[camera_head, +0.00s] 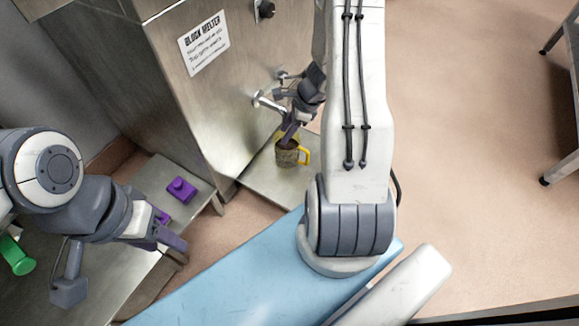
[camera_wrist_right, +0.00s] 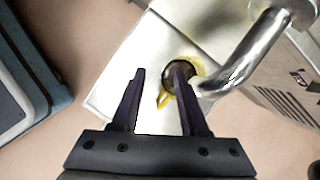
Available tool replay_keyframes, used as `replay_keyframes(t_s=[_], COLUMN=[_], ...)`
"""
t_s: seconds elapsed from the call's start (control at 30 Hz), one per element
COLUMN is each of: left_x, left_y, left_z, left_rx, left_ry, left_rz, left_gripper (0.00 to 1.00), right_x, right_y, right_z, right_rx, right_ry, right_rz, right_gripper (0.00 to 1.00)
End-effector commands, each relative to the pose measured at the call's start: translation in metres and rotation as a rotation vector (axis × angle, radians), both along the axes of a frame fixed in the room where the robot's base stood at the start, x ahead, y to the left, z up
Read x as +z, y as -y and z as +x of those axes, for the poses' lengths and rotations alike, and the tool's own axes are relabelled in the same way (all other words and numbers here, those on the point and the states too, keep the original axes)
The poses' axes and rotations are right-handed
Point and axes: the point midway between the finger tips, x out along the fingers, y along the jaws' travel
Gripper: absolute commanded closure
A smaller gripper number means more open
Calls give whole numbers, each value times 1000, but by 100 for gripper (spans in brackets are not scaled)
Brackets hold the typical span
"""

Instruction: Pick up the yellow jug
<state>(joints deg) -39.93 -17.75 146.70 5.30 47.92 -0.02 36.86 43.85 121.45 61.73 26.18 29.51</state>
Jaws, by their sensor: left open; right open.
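The yellow jug (camera_head: 290,158) stands upright on a metal shelf at the foot of the block melter, with its yellow handle to the right and dark contents inside. My right gripper (camera_head: 288,137) reaches down over the jug, open. In the right wrist view the jug (camera_wrist_right: 166,80) lies beyond the open fingers (camera_wrist_right: 160,70), partly hidden behind the right-hand finger. Whether a finger touches it I cannot tell. My left gripper (camera_head: 168,228) is open over the bench at the left, away from the jug.
The block melter (camera_head: 190,110) rises behind the shelf (camera_head: 265,188). Its metal spout (camera_wrist_right: 240,62) runs close beside the jug. A purple block (camera_head: 181,190) lies on the left bench, and a green object (camera_head: 17,256) is at the far left.

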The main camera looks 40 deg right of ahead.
Motion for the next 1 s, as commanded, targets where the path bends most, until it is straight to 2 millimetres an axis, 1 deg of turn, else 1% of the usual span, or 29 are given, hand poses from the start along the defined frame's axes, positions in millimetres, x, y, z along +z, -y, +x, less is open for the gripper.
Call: replay_keyframes(t_s=[0.03,0.13,0.27,0.37,0.53,0.6,0.77,1.0], left_x=[-17,-24,-30,-38,-58,-62,-67,-96], left_y=[0,0,0,0,0,0,0,0], left_z=[0,0,0,0,0,0,0,0], left_rx=[0,0,0,0,0,0,0,0], left_ry=[1,1,1,1,1,1,1,1], left_rz=[-1,-1,-1,-1,-1,-1,-1,-1], left_gripper=[50,50,50,50,50,50,50,50], right_x=[-24,-40,-52,-63,-89,-95,-102,-132], right_y=[11,23,29,26,19,17,14,8], right_z=[-4,-9,-11,-8,-1,2,4,12], right_rx=[-57,-130,-167,-170,-166,-167,-166,-164], right_ry=[-11,-25,-33,-34,-34,-33,-33,-33], right_rz=[8,15,20,21,21,20,20,20], right_gripper=[56,56,56,56,56,56,56,56])
